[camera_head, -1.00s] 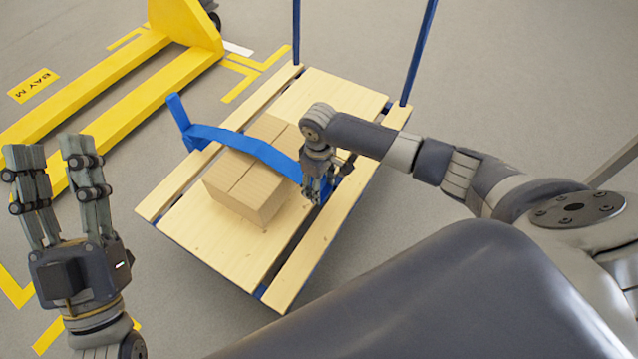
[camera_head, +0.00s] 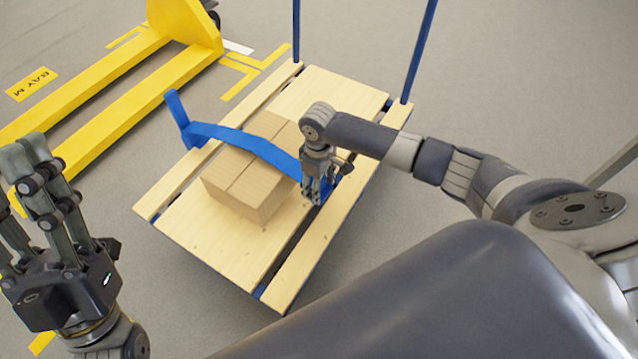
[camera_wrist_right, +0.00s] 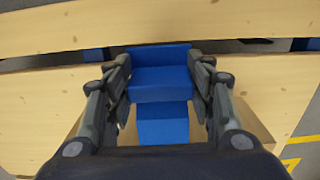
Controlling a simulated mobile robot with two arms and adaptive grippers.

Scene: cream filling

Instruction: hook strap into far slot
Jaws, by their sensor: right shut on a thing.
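A blue strap (camera_head: 235,137) runs over a cardboard box (camera_head: 248,183) on a wooden cart deck (camera_head: 205,240). Its left end stands up at the deck's left side. My right gripper (camera_head: 318,195) is shut on the strap's other end, low over the dark slot between the deck boards on the box's right. In the right wrist view the blue strap end (camera_wrist_right: 160,85) sits between my right fingers, close to the slot (camera_wrist_right: 50,62). Whether the end is inside the slot is not clear. My left gripper (camera_head: 25,170) is empty with its fingers apart, left of the cart.
Blue posts (camera_head: 415,55) rise at the cart's far end. A yellow pallet jack (camera_head: 110,90) stands at the left, its forks near the cart. Yellow markings lie on the grey floor (camera_head: 520,90), which is clear at the right.

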